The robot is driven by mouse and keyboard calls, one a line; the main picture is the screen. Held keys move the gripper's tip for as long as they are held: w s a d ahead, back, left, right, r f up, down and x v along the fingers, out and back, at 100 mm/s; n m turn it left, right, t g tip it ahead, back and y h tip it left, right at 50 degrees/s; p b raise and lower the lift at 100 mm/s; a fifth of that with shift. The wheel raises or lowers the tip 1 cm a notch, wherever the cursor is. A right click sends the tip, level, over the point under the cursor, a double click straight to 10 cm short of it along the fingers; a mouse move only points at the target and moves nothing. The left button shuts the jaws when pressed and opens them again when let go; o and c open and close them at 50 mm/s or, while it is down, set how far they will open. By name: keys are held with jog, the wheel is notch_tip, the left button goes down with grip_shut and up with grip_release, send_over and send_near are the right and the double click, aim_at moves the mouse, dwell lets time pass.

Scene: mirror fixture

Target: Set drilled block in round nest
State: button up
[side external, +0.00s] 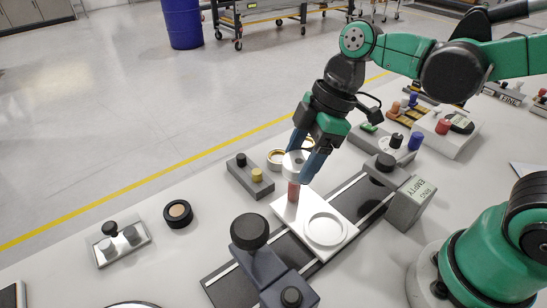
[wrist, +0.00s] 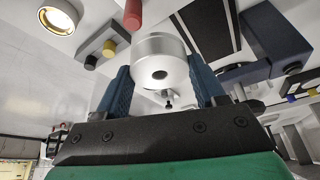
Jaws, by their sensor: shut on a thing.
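The drilled block (side external: 293,166) is a silver cylinder with a dark hole in its face, seen clearly in the wrist view (wrist: 160,62). My gripper (side external: 303,165) is shut on it, with one blue finger on each side; the fingers also show in the wrist view (wrist: 162,88). The round nest (side external: 325,229) is an empty-looking ringed recess in the white plate (side external: 298,234), to the right and nearer the camera.
A dark clamp with a black knob (side external: 249,231) stands close at the plate's near left. A grey block labelled "EMPTY RING" (side external: 410,200) stands to the right. A grey holder (side external: 250,177) with black and yellow pegs and brass rings (side external: 276,158) lie behind left.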

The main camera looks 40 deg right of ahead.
jog(key=n, duration=0.2)
send_over(319, 230)
jog(key=d, duration=0.2)
jog(key=f, duration=0.4)
jog(key=shift+s+a+y, duration=0.25)
jog(key=shift+y, duration=0.05)
jog(key=shift+f, duration=1.7)
jog(key=shift+f, duration=0.9)
jog(key=o, duration=1.4)
jog(key=shift+r, duration=0.1)
jog(key=shift+r, duration=3.4)
